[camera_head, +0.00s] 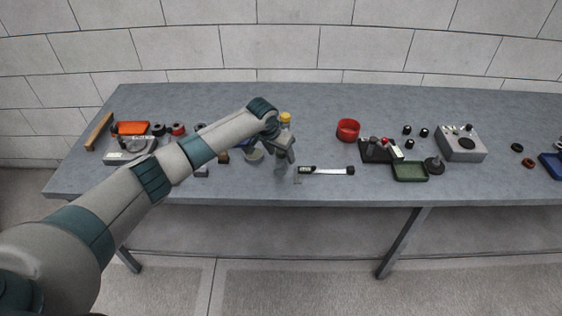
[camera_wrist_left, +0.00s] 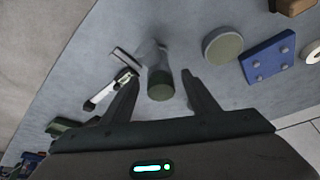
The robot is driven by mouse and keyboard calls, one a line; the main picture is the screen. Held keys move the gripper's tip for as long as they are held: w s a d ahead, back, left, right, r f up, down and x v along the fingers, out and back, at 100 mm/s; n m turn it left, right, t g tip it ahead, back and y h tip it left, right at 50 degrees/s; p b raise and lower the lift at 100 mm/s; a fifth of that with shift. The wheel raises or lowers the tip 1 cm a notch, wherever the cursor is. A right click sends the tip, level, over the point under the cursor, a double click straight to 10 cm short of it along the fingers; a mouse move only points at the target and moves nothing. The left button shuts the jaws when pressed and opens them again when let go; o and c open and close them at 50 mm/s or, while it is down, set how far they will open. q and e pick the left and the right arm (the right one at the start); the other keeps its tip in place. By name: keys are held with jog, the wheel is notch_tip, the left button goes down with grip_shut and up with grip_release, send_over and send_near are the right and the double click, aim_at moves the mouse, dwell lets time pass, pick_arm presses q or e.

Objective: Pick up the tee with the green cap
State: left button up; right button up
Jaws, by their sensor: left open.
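The tee with the green cap (camera_wrist_left: 159,86) shows in the left wrist view as a grey body with a dark green end facing the camera. It stands between the two spread fingers, apart from both as far as I can see. My left gripper (camera_head: 285,151) is open above the middle of the table in the head view, fingers pointing down. There the gripper and wrist largely hide the tee, so I cannot make it out clearly. My right gripper is in neither view.
A white and black tool (camera_head: 327,170) lies just right of the gripper. A round disc (camera_wrist_left: 222,46) and a blue block (camera_wrist_left: 267,59) lie beside the tee. A yellow-topped item (camera_head: 286,117) stands behind the gripper. A red ring (camera_head: 348,130) and green tray (camera_head: 410,172) are farther right.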

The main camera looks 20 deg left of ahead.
pick_arm(q)
jog(key=shift+w+f, duration=0.25)
jog(key=shift+f, duration=0.35)
jog(key=shift+c, duration=0.2)
jog(key=shift+r, duration=0.1)
grip_shut()
jog(key=shift+r, duration=0.15)
jog(key=shift+r+b, duration=0.4)
jog(key=shift+r, duration=0.15)
notch_tip(320, 180, up, 2)
jog(key=shift+w+r+b, duration=0.1)
jog(key=shift+r+b, duration=0.15)
jog(key=shift+b, duration=0.35)
jog(key=s+d+r+b, duration=0.3)
jog(key=s+d+r, duration=0.4)
jog(key=d, duration=0.2)
jog(key=shift+s, duration=0.2)
jog(key=shift+d, duration=0.15)
